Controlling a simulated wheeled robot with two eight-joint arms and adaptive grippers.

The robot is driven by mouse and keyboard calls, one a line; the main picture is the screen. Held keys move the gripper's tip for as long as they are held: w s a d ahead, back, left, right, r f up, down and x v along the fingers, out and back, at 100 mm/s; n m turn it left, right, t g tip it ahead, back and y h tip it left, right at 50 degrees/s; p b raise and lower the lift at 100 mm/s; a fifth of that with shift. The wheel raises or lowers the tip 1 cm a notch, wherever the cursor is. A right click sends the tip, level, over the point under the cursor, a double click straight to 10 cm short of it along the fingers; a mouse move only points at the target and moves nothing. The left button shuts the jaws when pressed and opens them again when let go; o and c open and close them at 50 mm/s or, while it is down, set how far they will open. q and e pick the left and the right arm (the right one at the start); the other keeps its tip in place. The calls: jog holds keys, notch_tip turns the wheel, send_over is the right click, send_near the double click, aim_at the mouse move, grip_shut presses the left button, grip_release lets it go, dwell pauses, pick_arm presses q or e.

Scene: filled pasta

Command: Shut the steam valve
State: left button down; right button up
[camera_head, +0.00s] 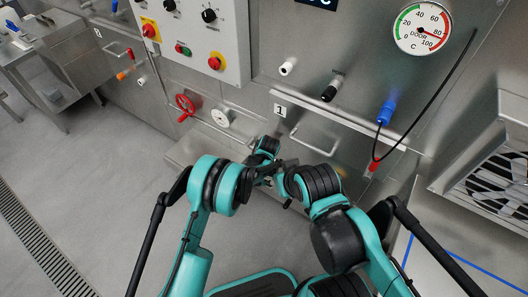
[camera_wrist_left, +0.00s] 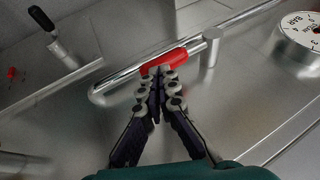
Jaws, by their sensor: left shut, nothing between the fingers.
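In the left wrist view, a red piece (camera_wrist_left: 166,59) sits along a chrome bar (camera_wrist_left: 120,80), and a gauge (camera_wrist_left: 298,32) lettered STEAM and BAR is at the upper right. I cannot tell whether this red piece is part of the handwheel. My left gripper (camera_wrist_left: 160,72) is shut and empty, its fingertips at the red piece; contact is unclear. My arms overlap in the head view, and the right gripper's fingers cannot be made out.
A control panel (camera_head: 200,25) with knobs and buttons is above. A door handle (camera_head: 315,140) and a blue plug (camera_head: 387,112) with a hanging black cable are on the right. A black-tipped lever (camera_wrist_left: 52,32) is upper left in the wrist view. Open floor (camera_head: 95,165) lies left.

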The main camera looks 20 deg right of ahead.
dwell(0.3)
pick_arm(q)
notch_tip(320, 180, up, 10)
dwell(0.4)
dwell(0.4)
jog(key=s+a+r+n, duration=0.2)
jog(key=s+a+r, duration=0.1)
jog(key=a+r, duration=0.75)
jog(key=s+a+r+n, duration=0.35)
jog(key=a+r, duration=0.45)
jog(key=a, duration=0.5)
jog(key=s+a+r+n+y, duration=0.15)
jog(key=s+a+r, duration=0.25)
jog(key=s+a, duration=0.7)
jog(key=s+a+f+n, duration=0.1)
jog(key=s+a+n, duration=0.1)
jog(key=s, duration=0.4)
jog(key=s+a+f+n, duration=0.2)
jog(key=s+a, duration=0.3)
jog(key=s, duration=0.1)
jog(key=shift+s+f+t, duration=0.2)
jog(key=shift+s+t, duration=0.2)
